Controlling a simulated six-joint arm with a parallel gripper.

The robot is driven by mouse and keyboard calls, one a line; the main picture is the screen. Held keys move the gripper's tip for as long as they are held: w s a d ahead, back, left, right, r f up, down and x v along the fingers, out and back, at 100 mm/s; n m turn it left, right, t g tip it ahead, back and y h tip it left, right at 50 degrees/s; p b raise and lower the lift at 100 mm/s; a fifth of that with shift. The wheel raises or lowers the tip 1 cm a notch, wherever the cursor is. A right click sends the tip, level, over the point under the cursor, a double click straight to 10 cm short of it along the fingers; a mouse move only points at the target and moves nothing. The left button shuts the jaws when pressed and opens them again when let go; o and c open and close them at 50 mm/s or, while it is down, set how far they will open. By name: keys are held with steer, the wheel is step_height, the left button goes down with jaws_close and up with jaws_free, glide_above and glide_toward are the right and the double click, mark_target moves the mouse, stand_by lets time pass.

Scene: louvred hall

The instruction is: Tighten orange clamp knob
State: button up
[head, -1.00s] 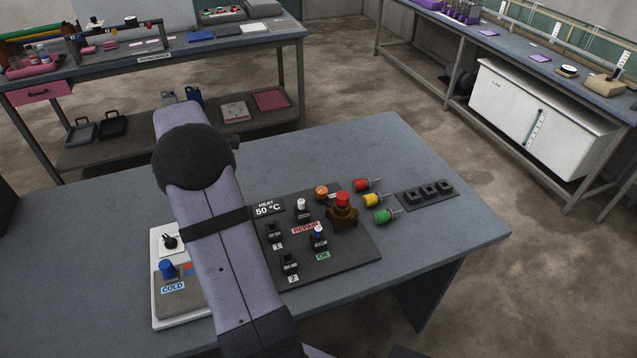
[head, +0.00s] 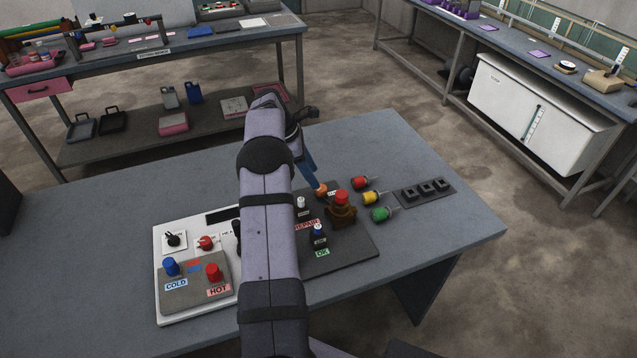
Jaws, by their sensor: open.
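The orange clamp knob (head: 321,189) sits at the back of the dark control panel (head: 352,252), left of a brown and red knob. It is small and partly covered by my gripper. My gripper (head: 316,184) reaches down from the upper left with its blue fingers, tips right at the orange knob. It is open. I cannot tell whether the fingertips touch the knob or stand around it.
A brown base with a red top (head: 341,204) stands close right of the knob. Red (head: 360,182), yellow (head: 371,198) and green (head: 380,214) plug-like pieces lie farther right, before black sockets (head: 424,189). A white-edged COLD/HOT panel (head: 163,311) lies left.

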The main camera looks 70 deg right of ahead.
mark_target(321, 190)
steer(key=shift+p+x, duration=1)
steer(key=shift+x, duration=1.85)
steer(key=shift+c, duration=0.4)
steer(key=c, duration=1)
